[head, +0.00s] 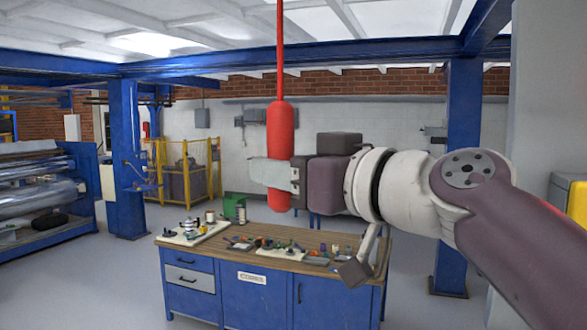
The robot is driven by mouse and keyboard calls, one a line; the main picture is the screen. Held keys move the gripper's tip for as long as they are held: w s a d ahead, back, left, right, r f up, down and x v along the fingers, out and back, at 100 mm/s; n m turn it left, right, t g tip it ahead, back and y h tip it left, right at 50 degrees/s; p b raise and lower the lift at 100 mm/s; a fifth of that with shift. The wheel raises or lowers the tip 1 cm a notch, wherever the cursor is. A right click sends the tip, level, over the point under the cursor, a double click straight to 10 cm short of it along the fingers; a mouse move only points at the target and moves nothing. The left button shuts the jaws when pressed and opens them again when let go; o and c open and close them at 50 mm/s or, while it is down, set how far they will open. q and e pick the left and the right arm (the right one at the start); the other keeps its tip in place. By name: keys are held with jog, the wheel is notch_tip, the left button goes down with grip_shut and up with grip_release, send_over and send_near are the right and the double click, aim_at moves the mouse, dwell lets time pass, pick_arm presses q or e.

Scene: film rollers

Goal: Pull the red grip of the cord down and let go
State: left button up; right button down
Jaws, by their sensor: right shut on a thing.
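The red grip (281,126) hangs upright at the lower end of a thin red cord (280,50) in the head view. The cord runs up out of the picture. My right gripper (272,173) comes in from the right and is shut on the lower half of the grip. One pale finger lies across the front of the grip; the other finger is hidden behind it. The grip's bottom end shows below the finger. My left gripper is not in view.
A blue workbench (250,279) with a wooden top stands below and beyond the grip, with small parts and trays on it. Blue columns (125,160) stand left and right. A yellow guard frame (190,172) is at the back. The air around the grip looks free.

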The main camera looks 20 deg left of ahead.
jog(key=c, duration=0.8)
grip_release()
jog(key=shift+a+f, duration=0.1)
jog(key=shift+f, duration=0.05)
jog(key=shift+c, duration=0.2)
jog(key=shift+o, duration=0.2)
jog(key=shift+w+a, duration=0.2)
jog(key=shift+a, duration=0.05)
jog(key=b+v, duration=0.2)
jog(key=v, duration=1)
jog(key=shift+s+d, duration=0.25)
jog(key=shift+d, duration=0.05)
jog(key=shift+w, duration=0.15)
